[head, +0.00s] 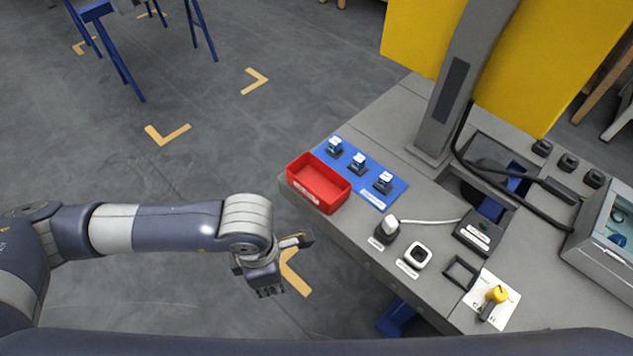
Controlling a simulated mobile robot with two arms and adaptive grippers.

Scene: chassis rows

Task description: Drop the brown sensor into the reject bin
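The red bin (320,182) stands at the left edge of the grey bench, with a white label on its front. Its inside looks empty. My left gripper (268,288) hangs over the floor, left of the bench and below the bin in the picture. The finger opening is too small and dark to read. I cannot pick out a brown sensor for certain. My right gripper is not in view.
A blue mat (397,197) beside the bin carries three small sensors (358,163). A cabled dark socket (386,232), a white square piece (417,255), a black frame (461,272) and a yellow-knobbed tool (497,294) lie nearer. A grey column (462,80) rises behind.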

